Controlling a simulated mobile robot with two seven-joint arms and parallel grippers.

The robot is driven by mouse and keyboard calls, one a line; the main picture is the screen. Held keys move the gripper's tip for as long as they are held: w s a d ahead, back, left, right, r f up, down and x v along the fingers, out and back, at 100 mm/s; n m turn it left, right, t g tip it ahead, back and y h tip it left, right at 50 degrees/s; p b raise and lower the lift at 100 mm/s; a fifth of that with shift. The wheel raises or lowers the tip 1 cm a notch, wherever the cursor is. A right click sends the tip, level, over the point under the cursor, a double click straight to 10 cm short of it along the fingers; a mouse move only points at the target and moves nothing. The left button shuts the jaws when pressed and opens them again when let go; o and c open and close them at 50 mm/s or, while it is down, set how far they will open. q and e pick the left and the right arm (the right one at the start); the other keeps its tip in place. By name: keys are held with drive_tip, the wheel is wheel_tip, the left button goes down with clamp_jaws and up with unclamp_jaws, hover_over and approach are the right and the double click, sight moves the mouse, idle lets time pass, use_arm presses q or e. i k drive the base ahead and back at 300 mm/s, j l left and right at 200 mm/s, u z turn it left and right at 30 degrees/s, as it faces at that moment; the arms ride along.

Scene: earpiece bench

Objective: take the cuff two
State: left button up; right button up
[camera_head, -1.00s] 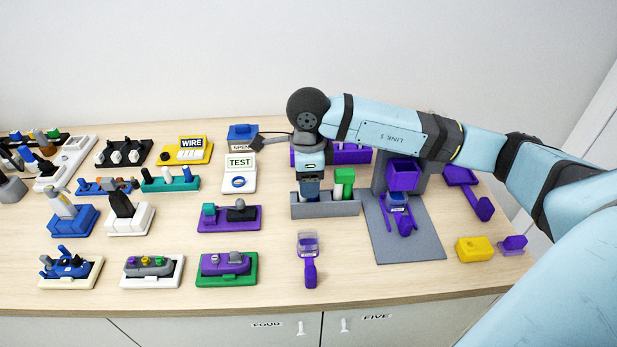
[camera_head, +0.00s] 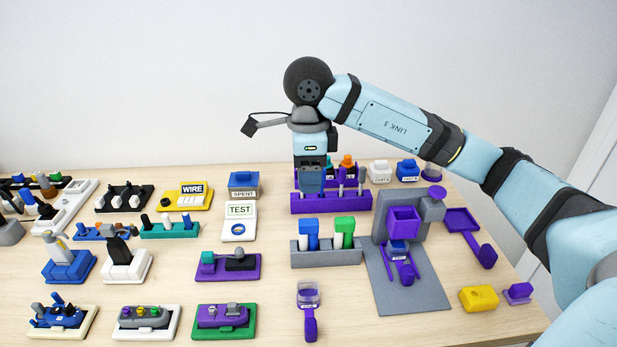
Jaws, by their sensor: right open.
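My right gripper (camera_head: 311,185) is open and points down at the left part of a purple rack (camera_head: 335,203) with several upright pins. It hides part of the rack, and I cannot tell whether it touches it. I see no readable mark for cuff two. In front of it, a grey rack (camera_head: 328,259) bears a blue-topped piece (camera_head: 309,230) and a green-topped piece (camera_head: 345,228), both upright. An orange-topped piece (camera_head: 347,161) shows behind the purple rack. My left gripper is not in view.
A grey stand with a purple box (camera_head: 404,222) is to the right. White (camera_head: 380,172) and blue (camera_head: 407,171) labelled blocks stand behind it. A purple scoop (camera_head: 308,310) lies in front. Several small fixtures fill the left side. Bare wood lies between the scoop and the green tray (camera_head: 226,326).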

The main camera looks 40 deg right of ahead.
sight(396, 251)
drive_tip(key=k+j, duration=0.8)
drive_tip(key=k, duration=0.05)
